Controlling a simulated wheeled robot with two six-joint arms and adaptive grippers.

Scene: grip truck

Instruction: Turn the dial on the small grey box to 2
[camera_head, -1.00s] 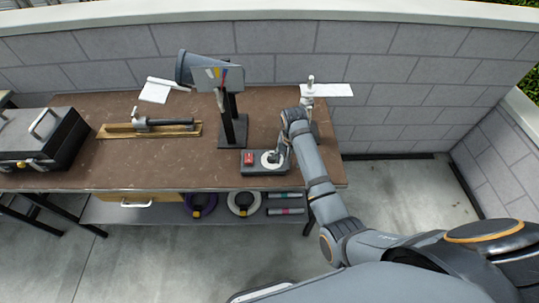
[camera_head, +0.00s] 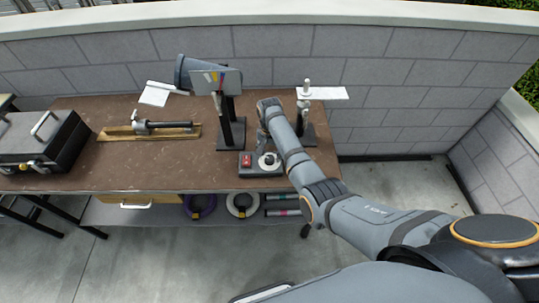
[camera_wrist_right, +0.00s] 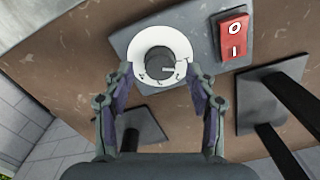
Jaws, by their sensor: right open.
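The small grey box (camera_head: 247,171) sits near the front edge of the brown workbench. It carries a red rocker switch (camera_head: 246,160) and a white round plate with a dark dial (camera_head: 268,160). In the right wrist view the box (camera_wrist_right: 200,22) is close, with the dark dial knob (camera_wrist_right: 159,62) on its white marked plate. My right gripper (camera_wrist_right: 160,70) is open, its two fingers on either side of the dial; contact cannot be told. In the head view this gripper (camera_head: 266,148) is partly hidden by its own wrist. My left gripper is not in view.
A dark stand with a tilted panel (camera_head: 216,80) rises behind the box. Another stand with a white plate (camera_head: 321,93) is at the back right. A wooden piece with a dark rod (camera_head: 150,130) and a large grey case (camera_head: 40,140) lie to the left.

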